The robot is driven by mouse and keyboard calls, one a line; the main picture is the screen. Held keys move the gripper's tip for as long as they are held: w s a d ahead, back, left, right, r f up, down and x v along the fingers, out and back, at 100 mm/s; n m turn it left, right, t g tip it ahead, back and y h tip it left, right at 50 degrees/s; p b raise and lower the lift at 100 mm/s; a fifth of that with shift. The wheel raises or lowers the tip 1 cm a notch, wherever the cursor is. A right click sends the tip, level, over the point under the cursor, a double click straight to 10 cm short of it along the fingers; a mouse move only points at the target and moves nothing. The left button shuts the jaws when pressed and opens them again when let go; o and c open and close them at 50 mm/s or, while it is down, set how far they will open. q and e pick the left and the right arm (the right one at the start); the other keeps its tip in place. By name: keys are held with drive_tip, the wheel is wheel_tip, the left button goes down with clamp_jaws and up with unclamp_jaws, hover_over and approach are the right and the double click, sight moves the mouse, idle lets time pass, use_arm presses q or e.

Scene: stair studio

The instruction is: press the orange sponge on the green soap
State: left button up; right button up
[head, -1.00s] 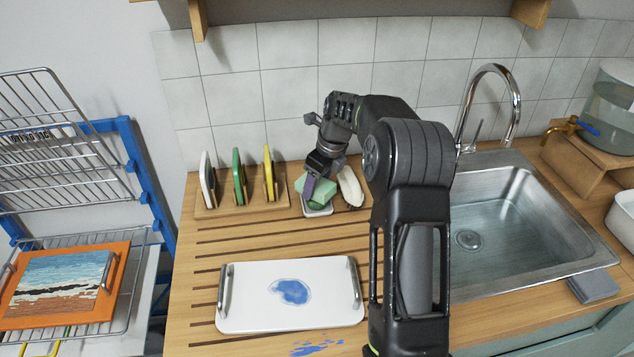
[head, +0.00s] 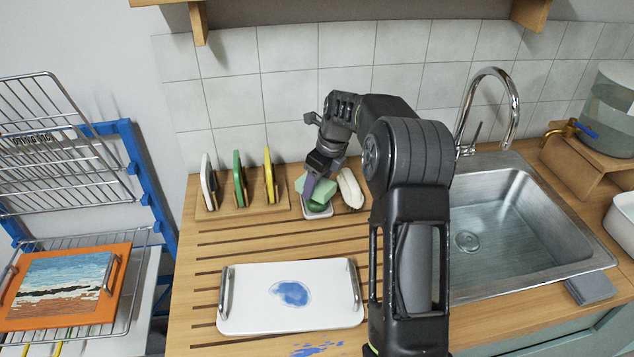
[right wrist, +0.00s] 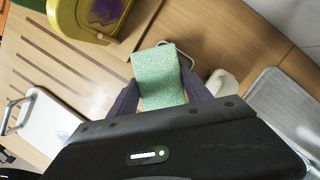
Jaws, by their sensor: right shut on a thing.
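My right gripper (head: 313,183) is shut on a block-shaped sponge (head: 318,187), which also shows between the fingers in the right wrist view (right wrist: 160,78). The face I see is rough and pale green; no orange shows. The sponge is just over the green soap (head: 320,207), a darker green piece in a small white dish (head: 319,214). I cannot tell whether sponge and soap touch. In the right wrist view the sponge hides the soap, and only part of the dish rim shows behind it. My left gripper is not in view.
A wooden rack (head: 225,210) with white, green and yellow upright pieces stands left of the dish. A whitish object (head: 350,188) lies close on its right. A white tray (head: 245,315) with a blue stain lies in front. The sink (head: 500,235) is at the right.

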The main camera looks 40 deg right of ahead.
drive_tip(key=shift+r+p, duration=2.35)
drive_tip(key=shift+r, duration=0.65)
drive_tip(key=shift+f, duration=0.1)
